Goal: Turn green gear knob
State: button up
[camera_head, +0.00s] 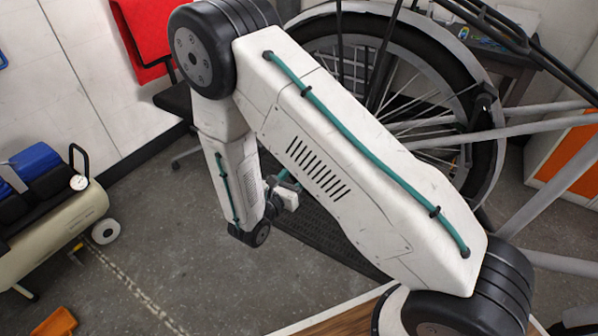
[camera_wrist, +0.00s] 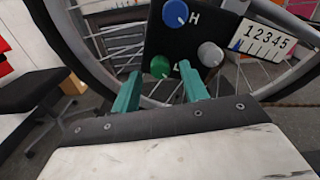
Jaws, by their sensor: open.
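The green gear knob (camera_wrist: 160,67) sits at the lower left of a black panel (camera_wrist: 178,45) in the wrist view. A blue knob (camera_wrist: 175,13) is above it, near a letter H, and a grey knob (camera_wrist: 210,54) is to its right. My gripper (camera_wrist: 160,88) shows two teal fingers, open, one on each side below the green knob. I cannot tell whether they touch it. In the head view my arm hides the panel and most of my gripper.
A numbered scale plate (camera_wrist: 265,40) is right of the panel. A bike wheel (camera_head: 480,140) with spokes stands behind my arm. A compressor (camera_head: 60,220) stands at left, a red chair (camera_head: 150,35) at back left. Grey floor (camera_head: 150,240) is open between.

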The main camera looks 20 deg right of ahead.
jog(key=shift+x, duration=0.8)
grip_shut()
